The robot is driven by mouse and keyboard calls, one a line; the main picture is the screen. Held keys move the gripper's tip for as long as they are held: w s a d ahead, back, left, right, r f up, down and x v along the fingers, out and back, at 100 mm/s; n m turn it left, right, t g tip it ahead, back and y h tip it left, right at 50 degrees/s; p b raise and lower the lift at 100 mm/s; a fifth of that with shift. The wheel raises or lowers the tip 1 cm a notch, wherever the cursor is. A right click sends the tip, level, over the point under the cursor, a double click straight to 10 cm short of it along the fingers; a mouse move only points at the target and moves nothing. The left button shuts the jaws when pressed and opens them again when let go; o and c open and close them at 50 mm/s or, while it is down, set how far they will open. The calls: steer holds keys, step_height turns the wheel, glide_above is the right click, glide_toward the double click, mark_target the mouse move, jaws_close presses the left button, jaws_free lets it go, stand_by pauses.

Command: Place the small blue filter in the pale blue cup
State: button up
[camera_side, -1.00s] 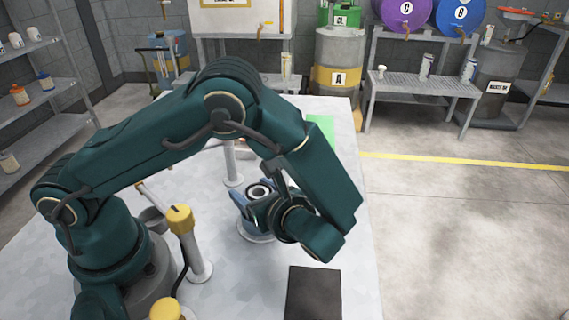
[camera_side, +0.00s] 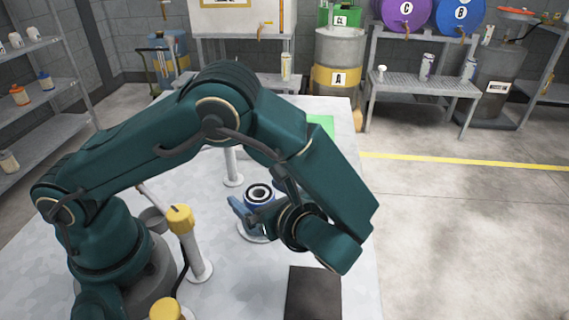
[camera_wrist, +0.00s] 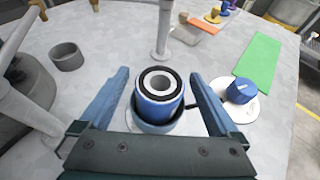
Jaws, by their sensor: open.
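The small blue filter (camera_wrist: 147,108), with a black ring and a pale hollow centre on top, stands upright in the wrist view. Its lower end sits inside the pale blue cup (camera_wrist: 160,128), whose rim shows around it. In the side view the filter (camera_side: 259,191) shows just beyond my gripper, and the cup is largely hidden. My gripper (camera_wrist: 158,76) is open, with one finger on each side of the filter and a visible gap to both. In the side view my gripper (camera_side: 250,208) is on the near right of the filter.
A green mat (camera_wrist: 258,57) and a blue knob-like part (camera_wrist: 240,90) on a white disc lie to the right. A grey cup (camera_wrist: 66,57) stands at left, a pale post (camera_wrist: 163,35) behind. A dark mat (camera_side: 313,293) lies near the table's front.

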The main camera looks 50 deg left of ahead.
steer(key=v, duration=0.9)
steer(key=s+a+r+n+t+h, duration=0.2)
steer(key=n+h, duration=0.4)
steer(key=n, duration=0.3)
steer(key=s+a+r+n+t+h, duration=0.1)
steer(key=s+a+r+n+h, duration=0.4)
steer(key=n, duration=0.5)
steer(key=shift+r+t+h, duration=0.25)
steer(key=shift+t+h, duration=0.15)
steer(key=shift+h, duration=0.7)
